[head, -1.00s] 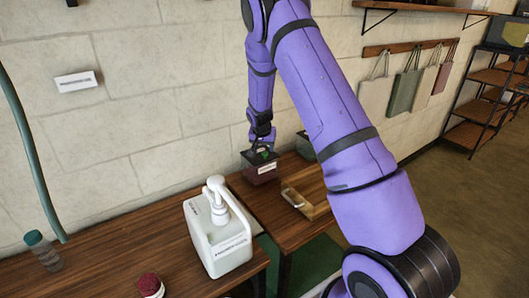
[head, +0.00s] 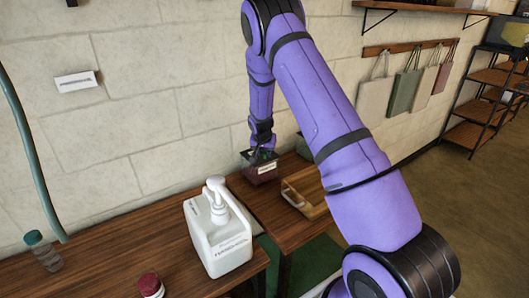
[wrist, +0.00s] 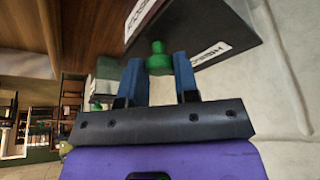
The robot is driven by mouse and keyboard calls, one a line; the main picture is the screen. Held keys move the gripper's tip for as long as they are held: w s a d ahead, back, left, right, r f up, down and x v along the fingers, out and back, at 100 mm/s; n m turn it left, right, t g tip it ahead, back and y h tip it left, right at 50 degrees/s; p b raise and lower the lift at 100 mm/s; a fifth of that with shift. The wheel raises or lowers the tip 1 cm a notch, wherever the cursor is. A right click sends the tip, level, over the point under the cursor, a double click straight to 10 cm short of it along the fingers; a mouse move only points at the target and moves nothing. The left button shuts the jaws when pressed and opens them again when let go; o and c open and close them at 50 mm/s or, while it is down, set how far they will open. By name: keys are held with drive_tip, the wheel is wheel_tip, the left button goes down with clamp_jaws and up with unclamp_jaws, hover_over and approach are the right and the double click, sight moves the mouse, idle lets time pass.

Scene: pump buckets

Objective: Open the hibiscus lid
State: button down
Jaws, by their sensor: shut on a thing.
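A dark maroon box (head: 262,174) with a white label stands on the wooden table near the wall. In the wrist view the box (wrist: 200,20) shows white labels on two faces, only partly readable. A green knob (wrist: 158,60) sits between the blue fingers of my gripper (wrist: 158,72), which is shut on it. In the head view my gripper (head: 263,153) is just at the top of the box. The lid under the knob is mostly hidden, and I cannot tell whether it is clear of the rim.
A grey-green box (head: 304,146) stands close to the right of the maroon box. A wooden tray (head: 303,190) lies in front. A large white pump bottle (head: 218,235) stands nearer, with a red-topped jar (head: 151,285) and a clear bottle (head: 43,250). The wall is close behind.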

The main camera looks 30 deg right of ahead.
drive_tip(key=shift+r, duration=0.1)
drive_tip(key=shift+w+r+g, duration=0.5)
drive_tip(key=shift+r+g, duration=0.15)
drive_tip(key=shift+g, duration=0.15)
drive_tip(key=shift+w+r+g, duration=0.45)
drive_tip(key=shift+r+g, duration=0.2)
drive_tip(key=shift+g, duration=0.15)
drive_tip(key=shift+w+a+r+n+g, duration=0.1)
drive_tip(key=shift+w+r+n+g, duration=0.1)
drive_tip(key=shift+w+r+g, duration=0.5)
drive_tip(key=shift+w+r+n+g, duration=0.2)
drive_tip(key=shift+w+r+g, duration=0.15)
drive_tip(key=shift+g, duration=0.55)
drive_tip(key=c, duration=0.8)
unclamp_jaws()
drive_tip(key=shift+c, duration=0.2)
drive_tip(key=shift+r, duration=0.1)
wheel_tip(320, 180, up, 10)
hover_over(262, 157)
drive_tip(key=w+a, duration=0.3)
drive_tip(key=w, duration=0.2)
